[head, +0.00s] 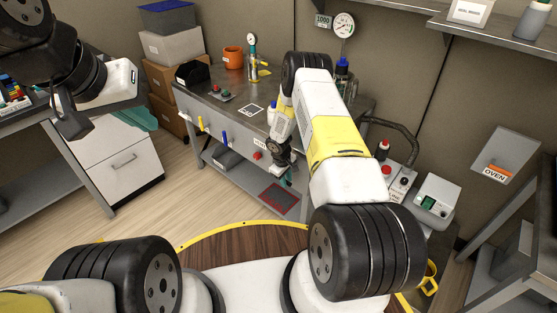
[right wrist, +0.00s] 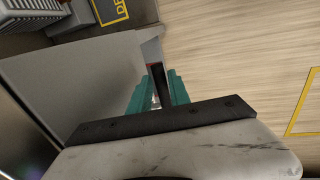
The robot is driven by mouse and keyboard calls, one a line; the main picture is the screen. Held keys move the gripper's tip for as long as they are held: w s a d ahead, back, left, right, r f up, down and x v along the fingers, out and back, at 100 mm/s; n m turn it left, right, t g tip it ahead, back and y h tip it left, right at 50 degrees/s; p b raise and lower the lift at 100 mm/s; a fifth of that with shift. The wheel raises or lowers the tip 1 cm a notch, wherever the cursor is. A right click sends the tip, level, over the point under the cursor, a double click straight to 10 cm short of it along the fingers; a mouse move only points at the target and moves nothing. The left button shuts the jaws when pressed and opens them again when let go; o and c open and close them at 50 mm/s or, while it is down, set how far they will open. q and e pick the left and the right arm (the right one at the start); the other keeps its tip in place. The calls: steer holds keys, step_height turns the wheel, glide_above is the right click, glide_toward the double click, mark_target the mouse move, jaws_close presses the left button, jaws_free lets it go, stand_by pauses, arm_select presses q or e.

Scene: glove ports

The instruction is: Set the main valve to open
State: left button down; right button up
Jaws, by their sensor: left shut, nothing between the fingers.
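My right gripper (head: 287,178) is low at the front of the grey bench, below the bench-top edge. In the right wrist view its teal fingers (right wrist: 180,90) stand on either side of a dark upright bar (right wrist: 160,85) with a red spot at its far end. The bar may be the main valve's handle, but I cannot tell, nor whether the fingers touch it. A white label sits on the bench front close by, its text too small to read surely. My left gripper (head: 140,117) is shut and empty at the upper left, in front of the white drawer cabinet.
The bench front (head: 240,143) carries a yellow lever (head: 200,123), a blue lever (head: 225,139) and a red knob (head: 257,155). A red mat (head: 279,199) lies on the lower shelf. An orange pot (head: 233,57) and a gauge (head: 343,25) are behind. The floor at left is clear.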

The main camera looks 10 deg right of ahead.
jaws_close()
stand_by(1.1)
